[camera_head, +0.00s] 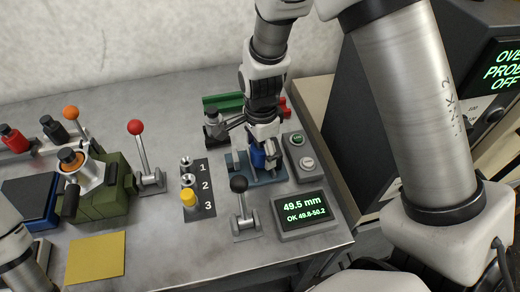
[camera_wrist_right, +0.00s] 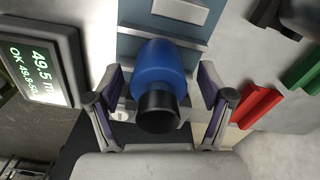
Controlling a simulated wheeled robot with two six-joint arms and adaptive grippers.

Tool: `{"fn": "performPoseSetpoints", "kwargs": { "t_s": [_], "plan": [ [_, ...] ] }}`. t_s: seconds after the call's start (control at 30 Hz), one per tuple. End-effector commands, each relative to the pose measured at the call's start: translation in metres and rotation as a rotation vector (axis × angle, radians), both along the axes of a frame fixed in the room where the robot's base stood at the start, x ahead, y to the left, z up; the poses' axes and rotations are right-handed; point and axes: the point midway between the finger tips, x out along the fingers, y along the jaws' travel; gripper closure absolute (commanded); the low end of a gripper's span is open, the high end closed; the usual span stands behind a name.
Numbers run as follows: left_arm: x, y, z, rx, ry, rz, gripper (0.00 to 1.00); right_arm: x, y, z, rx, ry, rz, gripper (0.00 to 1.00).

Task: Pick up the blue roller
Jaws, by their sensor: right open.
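The blue roller (camera_wrist_right: 158,68) has a black end (camera_wrist_right: 158,112) facing the right wrist camera and rests at a blue-grey fixture (camera_wrist_right: 128,45). In the head view the roller (camera_head: 257,157) is partly hidden by my right gripper (camera_head: 262,150). In the right wrist view my right gripper (camera_wrist_right: 160,78) is open, with one finger on each side of the roller. Gaps show between the fingers and the roller. My left gripper is out of view; only part of my left arm shows at the lower left.
A display (camera_head: 303,208) reads 49.5 mm. A black-knobbed lever (camera_head: 241,208) stands close in front of the fixture. A button box (camera_head: 300,155) sits to its right, a numbered plate (camera_head: 201,206) with a yellow-topped peg to its left. Green and red parts (camera_head: 222,102) lie behind.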

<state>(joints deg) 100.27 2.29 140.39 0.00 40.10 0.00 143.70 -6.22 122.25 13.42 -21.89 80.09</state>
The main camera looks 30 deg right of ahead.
Motion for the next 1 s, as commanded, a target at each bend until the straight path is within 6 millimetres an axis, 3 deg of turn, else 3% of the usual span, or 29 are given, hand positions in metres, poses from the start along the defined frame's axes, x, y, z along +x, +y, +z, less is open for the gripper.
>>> {"fn": "performPoseSetpoints", "kwargs": {
  "t_s": [0.2, 0.27, 0.43, 0.77, 1.0],
  "plan": [
    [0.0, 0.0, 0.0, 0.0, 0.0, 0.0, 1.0, 0.0, 0.0, -0.003, 0.0, -0.001, 0.0, 0.2],
    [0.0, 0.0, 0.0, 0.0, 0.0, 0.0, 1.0, 0.0, 0.0, -0.003, 0.0, -0.001, 0.0, 0.37],
    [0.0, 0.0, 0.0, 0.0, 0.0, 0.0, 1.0, 0.0, 0.0, -0.003, 0.0, -0.001, 0.0, 0.98],
    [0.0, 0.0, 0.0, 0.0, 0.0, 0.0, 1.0, 0.001, 0.0, 0.002, 0.0, -0.003, 0.0, 1.0],
    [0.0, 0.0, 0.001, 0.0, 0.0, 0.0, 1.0, 0.002, 0.0, 0.052, 0.0, -0.009, 0.001, 1.0]
  ]
}}
